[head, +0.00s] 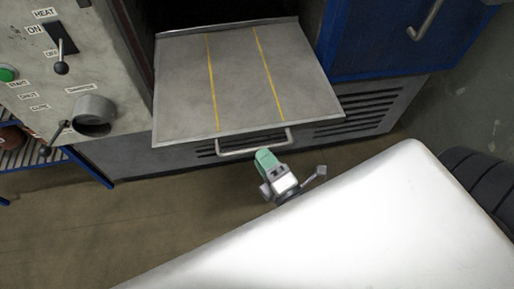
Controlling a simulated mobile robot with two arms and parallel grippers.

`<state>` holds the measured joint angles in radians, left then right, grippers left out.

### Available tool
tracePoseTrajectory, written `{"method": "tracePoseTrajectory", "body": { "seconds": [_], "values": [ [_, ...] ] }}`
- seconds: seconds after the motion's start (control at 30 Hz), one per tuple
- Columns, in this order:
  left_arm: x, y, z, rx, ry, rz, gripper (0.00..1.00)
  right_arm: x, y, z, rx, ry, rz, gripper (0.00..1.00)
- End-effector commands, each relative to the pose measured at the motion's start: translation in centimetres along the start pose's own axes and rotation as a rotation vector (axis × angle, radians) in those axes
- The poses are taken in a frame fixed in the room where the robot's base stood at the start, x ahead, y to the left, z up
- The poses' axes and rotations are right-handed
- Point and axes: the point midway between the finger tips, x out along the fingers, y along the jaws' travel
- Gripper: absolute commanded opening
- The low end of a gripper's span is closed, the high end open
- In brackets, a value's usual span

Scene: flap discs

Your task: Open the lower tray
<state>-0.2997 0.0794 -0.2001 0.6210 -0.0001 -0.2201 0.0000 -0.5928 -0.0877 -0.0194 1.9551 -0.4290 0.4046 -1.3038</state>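A flat grey metal tray (238,85) with two yellow lines extends out from a dark opening in the machine. Its bar handle (253,146) runs along the front edge. Only this one tray shows, so I cannot tell from this view whether another is above it. My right gripper (284,181), with a green part and grey metal pieces, is just in front of and below the handle. Its green end lies close to the handle; I cannot tell whether it touches. How its fingers stand is unclear. My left gripper is not in view.
A control panel (105,30) with a lever, a green button (8,74) and a round pipe stub (93,115) stands left. A blue door (385,45) with a grey handle (426,20) is right. A blue-framed rack (38,158) is lower left. Brown floor (120,225) is clear in front.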

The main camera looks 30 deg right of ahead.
Motion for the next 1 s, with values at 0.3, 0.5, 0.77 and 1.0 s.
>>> {"method": "tracePoseTrajectory", "body": {
  "seconds": [0.3, 0.5, 0.77, 1.0],
  "values": [
    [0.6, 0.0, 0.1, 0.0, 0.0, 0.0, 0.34, -5.9, -0.1, 0.0, 0.001, -0.002, -0.003, 0.39],
    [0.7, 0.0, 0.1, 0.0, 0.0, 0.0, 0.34, -7.1, 0.0, 0.0, 0.0, -0.001, -0.001, 0.39],
    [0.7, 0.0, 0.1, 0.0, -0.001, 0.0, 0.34, -7.2, 0.0, 0.0, 0.0, -0.001, 0.0, 0.39],
    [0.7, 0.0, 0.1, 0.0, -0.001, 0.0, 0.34, -7.1, 0.0, 0.0, 0.001, -0.001, -0.001, 0.39]
  ]
}}
